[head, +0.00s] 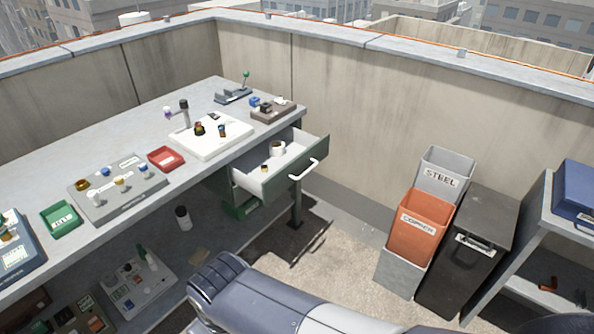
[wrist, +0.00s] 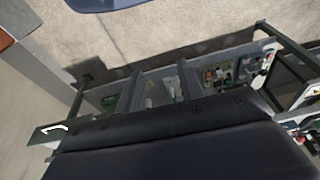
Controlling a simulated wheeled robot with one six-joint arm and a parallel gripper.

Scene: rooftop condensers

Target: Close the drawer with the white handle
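The drawer (head: 262,178) hangs open under the right end of the grey workbench (head: 130,110). It has a dark green front (head: 316,155) and a white bar handle (head: 304,170). A dark round item with a white part (head: 277,148) and a small yellowish piece (head: 265,168) are inside it. In the wrist view the white handle (wrist: 52,129) and a strip of the green front show at the left. A dark part of my arm covers much of that view. My arm crosses the bottom of the head view, apart from the drawer.
A grey steel bin (head: 447,165), an orange copper bin (head: 420,226) and a dark bin (head: 465,245) stand at right. A bench leg (head: 296,205) is below the drawer. Clear floor lies between drawer and bins. A parapet wall (head: 345,110) runs behind.

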